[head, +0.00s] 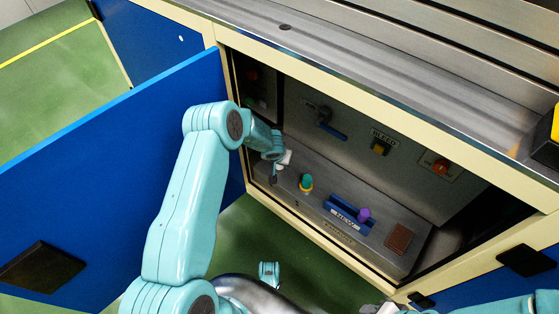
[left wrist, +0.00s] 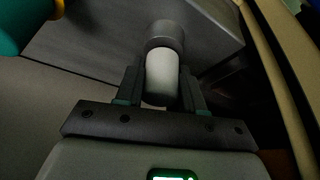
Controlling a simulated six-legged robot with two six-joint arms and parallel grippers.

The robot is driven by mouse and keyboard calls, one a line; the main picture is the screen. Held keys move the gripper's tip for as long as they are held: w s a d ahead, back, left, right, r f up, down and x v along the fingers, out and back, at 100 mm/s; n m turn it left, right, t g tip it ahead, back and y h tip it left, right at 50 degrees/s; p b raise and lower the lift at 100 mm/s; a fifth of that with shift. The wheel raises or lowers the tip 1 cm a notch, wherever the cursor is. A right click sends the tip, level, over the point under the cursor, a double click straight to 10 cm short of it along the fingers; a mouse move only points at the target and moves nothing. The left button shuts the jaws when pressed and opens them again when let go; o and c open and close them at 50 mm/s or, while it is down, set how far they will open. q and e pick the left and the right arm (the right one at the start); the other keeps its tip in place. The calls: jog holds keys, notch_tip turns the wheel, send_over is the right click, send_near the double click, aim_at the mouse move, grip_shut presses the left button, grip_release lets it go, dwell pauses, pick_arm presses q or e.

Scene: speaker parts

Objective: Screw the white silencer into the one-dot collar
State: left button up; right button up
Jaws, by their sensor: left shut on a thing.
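The white silencer (left wrist: 162,72) is a pale cylinder between the two dark fingers of my left gripper (left wrist: 160,92) in the left wrist view. The fingers are shut on it. A grey round collar (left wrist: 165,35) sits right at its far end, in line with it; I cannot tell whether they are threaded together, and no dot mark is readable. In the head view my left gripper (head: 279,172) is low inside the cabinet at its left end, with the white silencer (head: 286,158) beside it. At the bottom edge a pale part may be my right gripper (head: 383,308); its fingers cannot be made out.
A teal piece in a yellow ring (head: 306,183) stands just right of the left gripper. Further right are a blue holder (head: 338,208) with a purple knob (head: 364,214) and a brown block (head: 399,237). The open blue door (head: 110,165) stands left; the cabinet's top edge overhangs.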

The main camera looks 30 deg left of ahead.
pick_arm(q)
jog(key=shift+d+m+h, duration=0.1)
jog(key=shift+m+h, duration=0.4)
jog(key=shift+m, duration=1)
jog(key=o, duration=0.6)
